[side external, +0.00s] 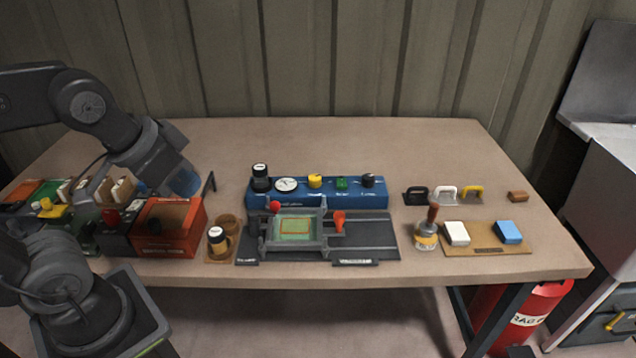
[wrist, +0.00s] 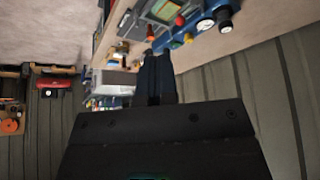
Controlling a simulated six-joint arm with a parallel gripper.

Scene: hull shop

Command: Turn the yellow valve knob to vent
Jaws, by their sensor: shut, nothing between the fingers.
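The yellow valve knob (side external: 315,181) stands on top of a long blue panel (side external: 330,198) near the middle of the bench. On the panel it sits between a white-faced gauge (side external: 286,185) and a green part (side external: 341,183). The marking that shows its setting is too small to read. My gripper (wrist: 155,78) is shut and empty in the wrist view. In the side view my wrist hangs over the left of the bench, well to the left of the knob and apart from it; the fingertips are not clear there. The blue panel (wrist: 203,28) also shows in the wrist view.
A black-and-white knob (side external: 260,178) and a dark knob (side external: 368,180) flank the panel's ends. A grey fixture with a red ball (side external: 276,206) stands in front. An orange box (side external: 172,228) is below my wrist. The bench behind the panel is clear.

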